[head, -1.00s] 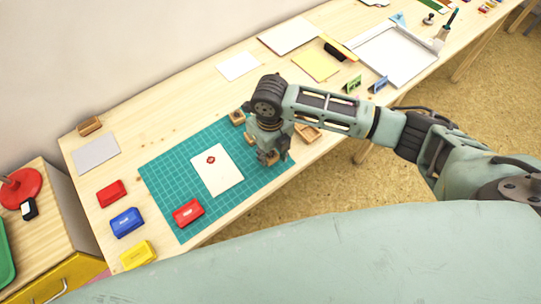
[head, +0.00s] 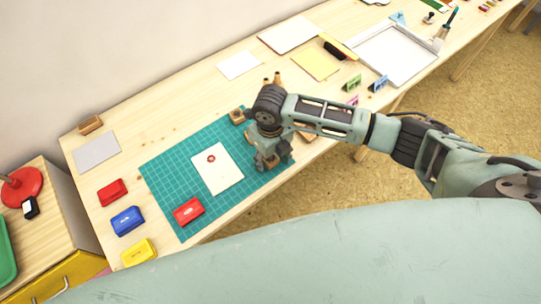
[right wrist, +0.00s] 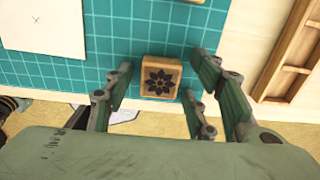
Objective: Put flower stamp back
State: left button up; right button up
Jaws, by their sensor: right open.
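The flower stamp (right wrist: 160,77) is a small wooden block with a dark flower on its top face. In the right wrist view it sits at the near edge of the green cutting mat (right wrist: 150,38). My right gripper (right wrist: 157,84) is open, with its fingers on either side of the block and gaps visible. In the head view my right gripper (head: 270,163) is low over the mat's right end and partly hides the stamp. A wooden tray (right wrist: 290,50) with dividers lies to the right; in the head view my arm partly covers it (head: 308,134). My left gripper is not in view.
White paper (head: 228,176) with a red print lies on the mat. A red inkpad (head: 188,211) is on the mat; red (head: 111,192), blue (head: 126,221) and yellow (head: 138,252) ones stand left. Another wooden block (head: 237,116) is at the mat's far corner.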

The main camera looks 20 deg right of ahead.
aim_at(271, 158)
notch_tip(271, 158, up, 12)
jog(key=shift+r+b, duration=0.2)
jog(key=shift+b, duration=0.2)
dwell(0.4)
